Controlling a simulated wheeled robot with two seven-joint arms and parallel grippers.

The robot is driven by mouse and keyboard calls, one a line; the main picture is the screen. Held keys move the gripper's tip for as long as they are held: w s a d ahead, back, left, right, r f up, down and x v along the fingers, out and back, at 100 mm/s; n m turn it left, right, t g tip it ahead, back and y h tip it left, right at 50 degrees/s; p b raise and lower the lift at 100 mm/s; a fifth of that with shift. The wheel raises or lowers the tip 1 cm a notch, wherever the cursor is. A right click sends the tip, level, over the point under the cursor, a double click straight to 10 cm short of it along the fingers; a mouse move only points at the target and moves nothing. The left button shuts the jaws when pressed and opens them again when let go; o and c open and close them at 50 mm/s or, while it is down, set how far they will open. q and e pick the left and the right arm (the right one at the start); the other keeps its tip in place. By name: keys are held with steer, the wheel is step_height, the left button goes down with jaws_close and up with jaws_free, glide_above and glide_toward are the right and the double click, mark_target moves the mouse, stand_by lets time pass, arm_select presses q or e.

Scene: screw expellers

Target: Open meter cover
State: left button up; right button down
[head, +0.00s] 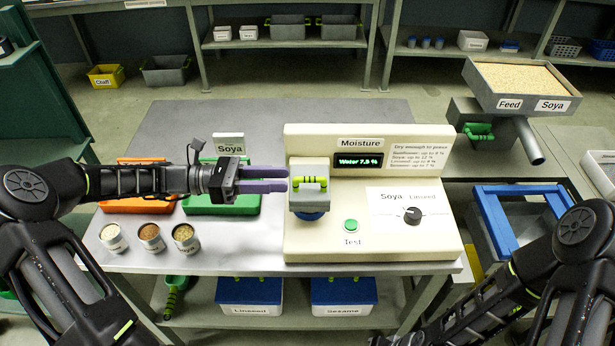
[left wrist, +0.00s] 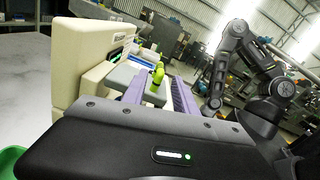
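The cream moisture meter (head: 300,240) stands on the grey table; its screen reads "Water 7.5 %". In the left wrist view the handle (left wrist: 157,76) shows beyond the fingers (left wrist: 158,96), roughly in line with the gap. Touching is not visible. My right arm (head: 520,280) is at the right; its gripper is not clearly shown.
Orange (head: 135,206) and green (head: 222,208) trays lie under and behind my left arm. Several small sample cups (head: 150,238) stand at the table's front left. A green test button (head: 351,225) and a dial (head: 412,215) sit right of the cover. A feed hopper (head: 520,90) stands further right.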

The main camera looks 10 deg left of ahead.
mark_target(307, 179)
arm_select(q)
steer(key=p+x, duration=0.1)
steer(key=x, duration=0.6)
steer(key=shift+c, duration=0.2)
jaws_close()
stand_by(1.1)
